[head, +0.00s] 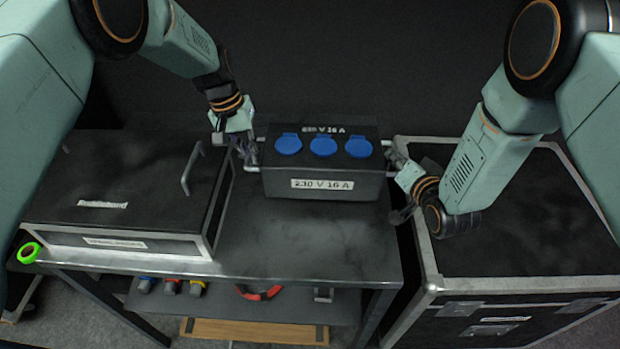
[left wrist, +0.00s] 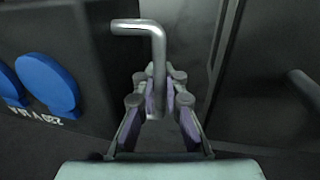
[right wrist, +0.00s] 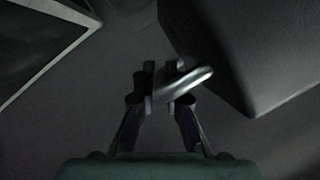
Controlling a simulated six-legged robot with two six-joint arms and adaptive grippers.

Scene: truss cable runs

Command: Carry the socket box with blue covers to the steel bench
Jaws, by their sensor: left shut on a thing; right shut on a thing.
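The socket box (head: 323,165) is a dark box with three blue covers on top and a "230 V 16 A" label. It is level over the back right of the steel bench (head: 310,245); I cannot tell if its base touches the top. My left gripper (head: 246,155) is shut on its left bar handle, which also shows in the left wrist view (left wrist: 158,60). My right gripper (head: 396,166) is shut on the right handle, which shows in the right wrist view (right wrist: 188,83). The box's underside is hidden.
A black case (head: 120,190) with a handle takes the bench's left side. A green tape roll (head: 29,252) is at its left front corner. A large flight case (head: 520,240) stands close at the right. The bench's front middle is clear. Its lower shelf holds small items.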

